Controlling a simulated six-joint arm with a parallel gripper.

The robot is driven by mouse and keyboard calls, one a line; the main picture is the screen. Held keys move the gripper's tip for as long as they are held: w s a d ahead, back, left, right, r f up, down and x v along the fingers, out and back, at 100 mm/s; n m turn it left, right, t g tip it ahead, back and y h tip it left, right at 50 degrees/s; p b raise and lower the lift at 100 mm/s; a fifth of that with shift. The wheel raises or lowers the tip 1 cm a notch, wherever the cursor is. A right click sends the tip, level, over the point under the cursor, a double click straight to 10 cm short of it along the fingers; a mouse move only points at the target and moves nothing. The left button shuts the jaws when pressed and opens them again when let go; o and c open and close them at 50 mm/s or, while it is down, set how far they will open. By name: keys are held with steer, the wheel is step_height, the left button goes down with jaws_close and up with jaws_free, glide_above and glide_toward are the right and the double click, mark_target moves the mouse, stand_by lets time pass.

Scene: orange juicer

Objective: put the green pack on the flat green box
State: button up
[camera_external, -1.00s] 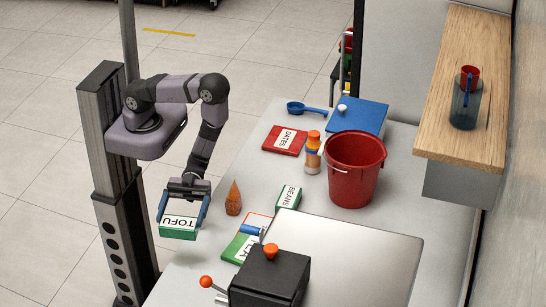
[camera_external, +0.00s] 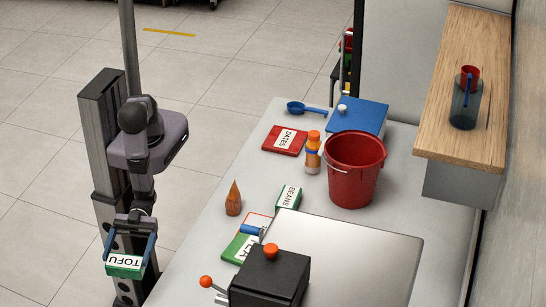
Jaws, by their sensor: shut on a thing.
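My gripper (camera_external: 127,250) is shut on a green pack with a white "TOFU" label (camera_external: 125,266), a finger at each side. It holds the pack in the air in front of my column, left of the table. A flat green box (camera_external: 238,248) with a white label lies on the table near the front; the black device partly hides it and its lettering. A smaller green pack labelled "BEANS" (camera_external: 289,196) is on the table behind it, next to the silver lid.
A black device with orange knobs (camera_external: 270,275) and a silver lid (camera_external: 345,255) fill the front. An orange cone-shaped thing (camera_external: 233,199), red "DATES" box (camera_external: 284,140), orange-capped bottle (camera_external: 313,153), red bucket (camera_external: 355,170), blue box (camera_external: 358,116) and blue scoop (camera_external: 306,108) stand behind.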

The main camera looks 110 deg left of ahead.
steer(key=w+a+n+t+y, duration=0.35)
steer(key=w+t, duration=0.25)
steer(key=w, duration=0.2)
steer(key=r+n+t+y, duration=0.1)
steer(key=n+t+y, duration=0.7)
steer(key=n+y, duration=0.5)
glide_above(235, 254)
steer(key=s, duration=0.5)
steer(key=m, duration=0.1)
steer(key=shift+y, duration=0.45)
steer(key=shift+f+p, duration=0.45)
steer(key=shift+f, duration=4.4)
steer(key=shift+f, duration=0.15)
steer(key=o, duration=1.1)
